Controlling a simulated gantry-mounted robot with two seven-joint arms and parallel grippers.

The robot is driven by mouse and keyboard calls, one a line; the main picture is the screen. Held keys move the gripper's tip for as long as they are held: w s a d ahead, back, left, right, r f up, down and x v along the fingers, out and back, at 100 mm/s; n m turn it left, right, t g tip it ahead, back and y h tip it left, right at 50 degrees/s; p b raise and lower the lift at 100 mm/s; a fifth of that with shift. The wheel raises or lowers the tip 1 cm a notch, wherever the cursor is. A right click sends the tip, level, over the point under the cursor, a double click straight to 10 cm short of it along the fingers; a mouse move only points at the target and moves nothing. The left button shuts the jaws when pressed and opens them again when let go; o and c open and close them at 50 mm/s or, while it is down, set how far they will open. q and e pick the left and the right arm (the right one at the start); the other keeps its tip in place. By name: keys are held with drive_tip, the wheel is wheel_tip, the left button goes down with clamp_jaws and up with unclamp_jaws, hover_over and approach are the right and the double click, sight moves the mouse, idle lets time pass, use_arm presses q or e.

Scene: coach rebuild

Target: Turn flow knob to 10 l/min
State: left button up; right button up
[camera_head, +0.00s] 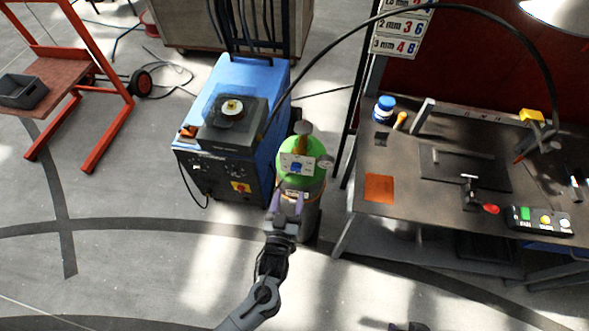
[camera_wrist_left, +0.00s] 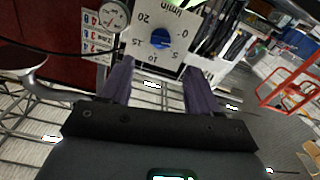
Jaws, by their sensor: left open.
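The blue flow knob (camera_wrist_left: 161,39) sits on a white dial plate (camera_wrist_left: 146,24) marked 0, 5, 10, 15, 20 and l/min. I cannot read which mark the knob points to. In the head view the knob (camera_head: 296,168) and plate (camera_head: 287,160) are on the front of a green-topped gas cylinder (camera_head: 314,183). My left gripper (camera_head: 286,196) is open and empty, just in front of and below the plate. In the left wrist view its two purple fingers (camera_wrist_left: 158,75) stand apart below the knob, not touching it.
A round gauge (camera_wrist_left: 117,16) sits beside the plate. A blue welding machine (camera_head: 230,125) stands left of the cylinder. A workbench (camera_head: 405,215) with tools and a button box (camera_head: 540,221) is to the right. A black hose arches overhead. The floor in front is clear.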

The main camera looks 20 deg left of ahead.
sight(295, 171)
use_arm(q)
drive_tip(key=w, duration=0.3)
drive_tip(key=w+a, duration=0.1)
drive_tip(key=w, duration=0.5)
drive_tip(key=shift+w+a, duration=0.1)
drive_tip(key=shift+a, duration=0.25)
drive_tip(key=c, duration=1)
